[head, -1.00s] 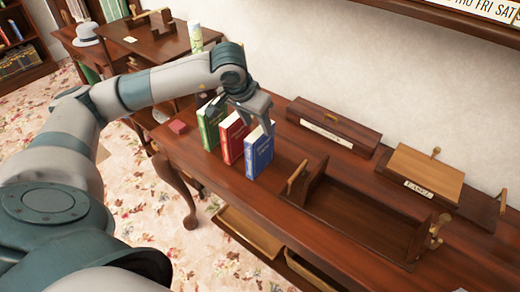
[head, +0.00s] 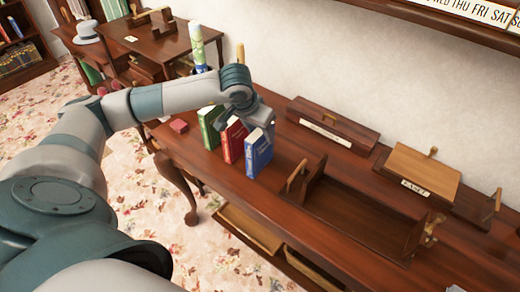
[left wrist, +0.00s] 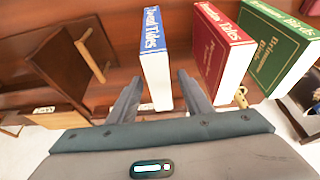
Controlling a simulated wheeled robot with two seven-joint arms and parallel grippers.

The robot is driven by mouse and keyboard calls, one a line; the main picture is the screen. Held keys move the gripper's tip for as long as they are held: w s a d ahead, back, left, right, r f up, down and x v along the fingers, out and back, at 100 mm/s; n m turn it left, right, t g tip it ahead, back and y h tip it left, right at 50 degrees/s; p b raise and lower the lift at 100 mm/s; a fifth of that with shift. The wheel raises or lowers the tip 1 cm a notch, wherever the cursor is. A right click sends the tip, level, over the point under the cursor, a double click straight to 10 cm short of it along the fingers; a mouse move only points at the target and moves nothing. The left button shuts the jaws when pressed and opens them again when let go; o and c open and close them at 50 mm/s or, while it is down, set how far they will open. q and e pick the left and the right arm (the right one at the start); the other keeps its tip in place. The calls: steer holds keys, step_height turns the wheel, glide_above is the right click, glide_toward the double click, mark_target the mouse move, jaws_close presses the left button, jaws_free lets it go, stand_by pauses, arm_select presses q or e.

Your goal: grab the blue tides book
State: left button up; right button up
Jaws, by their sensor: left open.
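The blue tides book (head: 258,153) stands upright on the desk, at the right end of a short row of books. In the left wrist view its spine (left wrist: 151,32) reads "Tides". My left gripper (left wrist: 159,78) is open, with one finger on each side of the blue book's near end. I cannot tell whether the fingers touch it. In the head view the left gripper (head: 262,122) is over the back of the blue book, and its fingertips are partly hidden. My right gripper is not in view.
A red book (head: 234,140) and a green book (head: 209,127) stand just left of the blue one. A wooden book rack (head: 350,215) stands to the right. A long wooden box (head: 333,123) lies by the wall. A small red block (head: 179,126) lies at left.

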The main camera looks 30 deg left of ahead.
arm_select(q)
steer(key=shift+f+b, duration=0.15)
steer(key=shift+b, duration=0.3)
stand_by(0.5)
steer(key=shift+a+f+b, duration=0.3)
steer(key=shift+f+b, duration=0.05)
steer(key=shift+b, duration=0.05)
